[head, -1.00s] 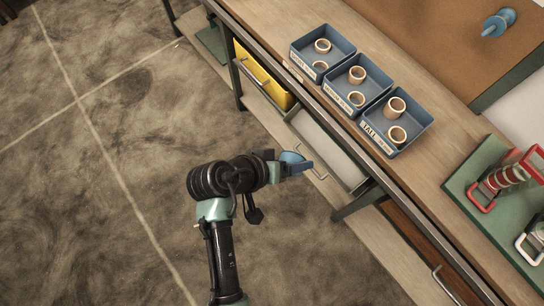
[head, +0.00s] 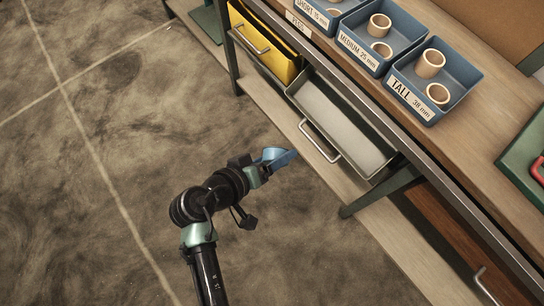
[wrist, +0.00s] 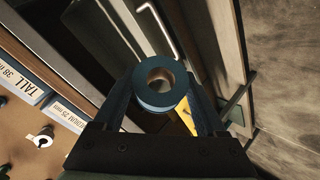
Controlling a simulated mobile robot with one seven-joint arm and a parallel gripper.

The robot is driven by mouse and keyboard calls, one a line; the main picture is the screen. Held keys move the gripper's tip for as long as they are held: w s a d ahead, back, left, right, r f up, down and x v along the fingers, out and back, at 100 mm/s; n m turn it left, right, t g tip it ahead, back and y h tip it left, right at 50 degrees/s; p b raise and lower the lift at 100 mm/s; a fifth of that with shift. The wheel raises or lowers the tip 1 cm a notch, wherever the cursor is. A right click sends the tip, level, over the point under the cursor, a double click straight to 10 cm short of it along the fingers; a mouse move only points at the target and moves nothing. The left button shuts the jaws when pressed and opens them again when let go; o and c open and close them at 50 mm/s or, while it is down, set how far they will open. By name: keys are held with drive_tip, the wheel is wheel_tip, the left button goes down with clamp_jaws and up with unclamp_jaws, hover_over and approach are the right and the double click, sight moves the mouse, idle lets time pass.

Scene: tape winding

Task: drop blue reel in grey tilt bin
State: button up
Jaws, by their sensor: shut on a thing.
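The blue reel (wrist: 147,101), a short ring with a pale inner core, is between the two fingers of my gripper (wrist: 160,82) in the wrist view. My gripper is shut on it. In the head view my gripper (head: 279,157) is at the near side of the grey tilt bin (head: 384,166), left of and below its handle in the picture. There the reel and the fingers blend into one blue shape. The grey bin is tilted open under the bench edge, and its pale inside looks empty. The reel is outside the bin.
A yellow bin (head: 270,44) with a handle is left of the grey one. Blue trays labelled medium (head: 362,50) and tall (head: 408,97) hold tan rings on the bench. A green bench leg (head: 378,193) stands right of the grey bin. The floor at left is clear.

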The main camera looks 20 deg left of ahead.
drive_tip(key=shift+w+d+f+b, duration=0.45)
drive_tip(key=shift+w+d+b, duration=0.35)
drive_tip(key=shift+w+d, duration=1.4)
drive_tip(key=shift+w+d+f+b, duration=0.65)
drive_tip(key=shift+w+d, duration=0.9)
drive_tip(key=shift+w, duration=1.4)
drive_tip(key=shift+w+d+f+b, duration=0.3)
drive_tip(key=shift+w+d+b, duration=0.65)
drive_tip(key=shift+w+d, duration=1.25)
drive_tip(key=shift+w+a, duration=0.35)
drive_tip(key=o, duration=1.3)
drive_tip(key=p+v, duration=0.3)
drive_tip(key=v, duration=1)
drive_tip(key=shift+p, duration=0.4)
